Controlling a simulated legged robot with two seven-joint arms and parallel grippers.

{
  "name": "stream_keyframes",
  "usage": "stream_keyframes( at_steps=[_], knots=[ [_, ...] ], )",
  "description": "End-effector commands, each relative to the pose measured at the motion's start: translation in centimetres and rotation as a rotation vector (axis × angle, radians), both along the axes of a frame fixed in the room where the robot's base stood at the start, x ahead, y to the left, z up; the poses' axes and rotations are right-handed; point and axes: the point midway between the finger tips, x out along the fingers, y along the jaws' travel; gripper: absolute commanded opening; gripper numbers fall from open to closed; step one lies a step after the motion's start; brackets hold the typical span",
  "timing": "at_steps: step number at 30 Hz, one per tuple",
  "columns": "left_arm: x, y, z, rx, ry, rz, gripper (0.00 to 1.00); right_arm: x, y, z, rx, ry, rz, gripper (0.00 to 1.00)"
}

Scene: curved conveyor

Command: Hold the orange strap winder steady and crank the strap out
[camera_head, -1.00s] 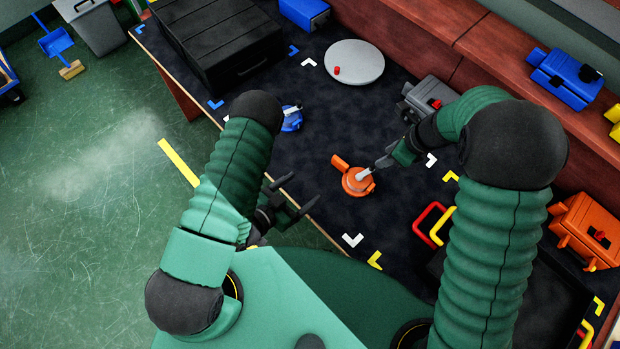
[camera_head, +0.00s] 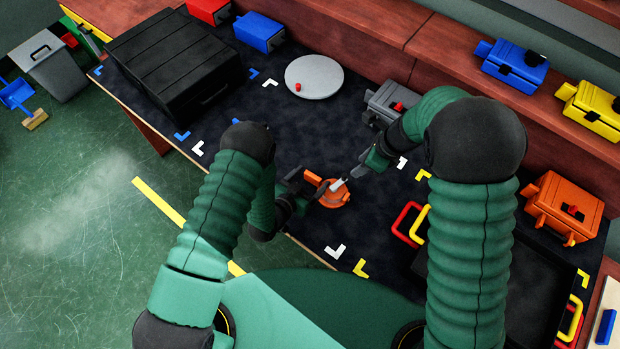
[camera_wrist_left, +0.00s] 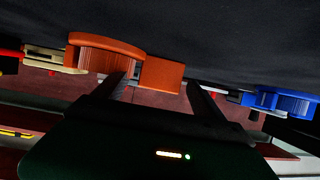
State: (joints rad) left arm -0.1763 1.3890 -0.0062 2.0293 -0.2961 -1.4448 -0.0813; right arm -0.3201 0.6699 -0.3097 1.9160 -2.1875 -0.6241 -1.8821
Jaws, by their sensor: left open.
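The orange strap winder (camera_head: 336,199) lies on the dark mat near the table's front edge, with a pale crank (camera_head: 338,185) on top. My left gripper (camera_head: 306,188) is at its left side. In the left wrist view the left fingers (camera_wrist_left: 163,92) are apart, with the winder's orange block (camera_wrist_left: 163,74) between them. The round orange body (camera_wrist_left: 105,48) is beside the block. My right gripper (camera_head: 356,175) is at the crank's upper right end. Whether its fingers are closed on the crank is too small to tell.
A grey turntable disc (camera_head: 315,77) and a grey box (camera_head: 390,104) stand behind the winder. A black case (camera_head: 175,65) is at the back left. Red and yellow handles (camera_head: 408,222) stand to the right. A blue device (camera_wrist_left: 280,103) shows in the left wrist view.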

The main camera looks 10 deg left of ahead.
Motion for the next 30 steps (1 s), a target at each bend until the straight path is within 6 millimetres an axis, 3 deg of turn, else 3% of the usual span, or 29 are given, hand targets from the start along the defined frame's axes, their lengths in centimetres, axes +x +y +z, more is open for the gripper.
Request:
stream_keyframes(
  at_steps=[3, 19, 20, 30],
  knots=[
    [-0.02, 0.1, 0.0, 0.0, 0.0, -0.001, 0.77, -0.01, 0.11, 0.0, -0.001, 0.0, 0.0, 0.36],
    [-0.05, 0.15, -0.03, 0.0, 0.001, 0.0, 0.08, 0.0, 0.13, -0.01, -0.001, 0.0, 0.0, 0.36],
    [-0.05, 0.15, -0.03, 0.0, 0.001, 0.0, 0.52, 0.01, 0.12, -0.01, -0.001, 0.0, 0.0, 0.36],
    [-0.07, 0.13, -0.03, 0.0, 0.0, -0.001, 0.07, 0.0, 0.12, -0.01, -0.001, 0.0, 0.001, 0.36]
  ],
)
